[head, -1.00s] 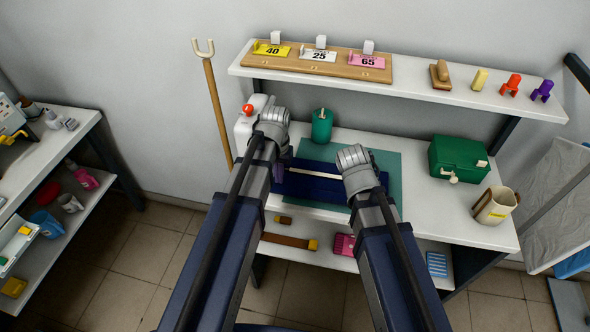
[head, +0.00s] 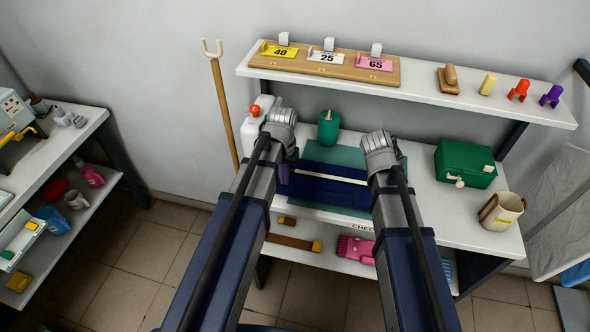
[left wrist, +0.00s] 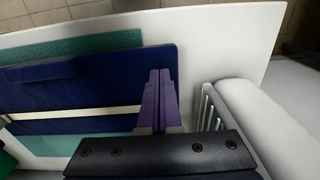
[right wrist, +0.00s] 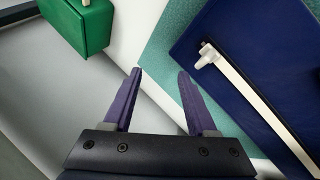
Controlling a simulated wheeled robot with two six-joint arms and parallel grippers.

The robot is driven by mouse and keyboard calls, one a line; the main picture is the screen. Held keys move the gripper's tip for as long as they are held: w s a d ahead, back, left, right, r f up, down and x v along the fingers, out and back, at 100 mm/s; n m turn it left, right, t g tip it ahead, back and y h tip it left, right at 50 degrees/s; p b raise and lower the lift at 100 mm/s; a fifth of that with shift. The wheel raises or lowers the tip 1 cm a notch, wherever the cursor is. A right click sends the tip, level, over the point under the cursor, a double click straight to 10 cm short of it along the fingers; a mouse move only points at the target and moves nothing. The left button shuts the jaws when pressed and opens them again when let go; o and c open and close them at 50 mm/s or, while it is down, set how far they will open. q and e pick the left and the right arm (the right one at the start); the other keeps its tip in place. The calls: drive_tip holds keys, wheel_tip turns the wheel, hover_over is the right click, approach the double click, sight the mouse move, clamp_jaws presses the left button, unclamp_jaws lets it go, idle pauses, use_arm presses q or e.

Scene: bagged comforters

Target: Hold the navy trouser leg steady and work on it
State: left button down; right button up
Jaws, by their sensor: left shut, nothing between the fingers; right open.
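The navy trouser leg (head: 325,190) lies flat on a teal mat (head: 350,156) on the white bench. A thin cream strip (right wrist: 255,100) runs across it, with a pale knob at one end in the right wrist view. My left gripper (left wrist: 160,75) has its purple fingers together, empty, over the end edge of the navy cloth (left wrist: 95,85); I cannot tell if they press on it. My right gripper (right wrist: 160,72) is open and empty, beside the cloth near the mat's edge. In the head view its fingers are hidden behind its wrist.
A green box (head: 465,163) and a cream mug (head: 501,210) stand at the bench's right. A teal canister (head: 328,127) and a white bottle with a red top (head: 253,128) stand behind. A shelf (head: 420,92) with number tags overhangs the back.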

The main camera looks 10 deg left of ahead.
drive_tip(key=m+y, duration=0.1)
drive_tip(key=f+m, duration=0.1)
drive_tip(key=m, duration=0.1)
drive_tip(key=shift+s+a+f+y, duration=0.15)
drive_tip(key=shift+s+a+y, duration=0.05)
drive_tip(key=shift+y, duration=0.2)
drive_tip(key=shift+s+a+f+m+g+y, duration=0.3)
drive_tip(key=shift+s+f+m+g+y, duration=0.3)
drive_tip(key=shift+s+m+y, duration=0.4)
drive_tip(key=shift+s+a+f+m+y, duration=0.3)
drive_tip(key=shift+s+a+m, duration=0.05)
drive_tip(key=shift+s+m, duration=0.15)
clamp_jaws()
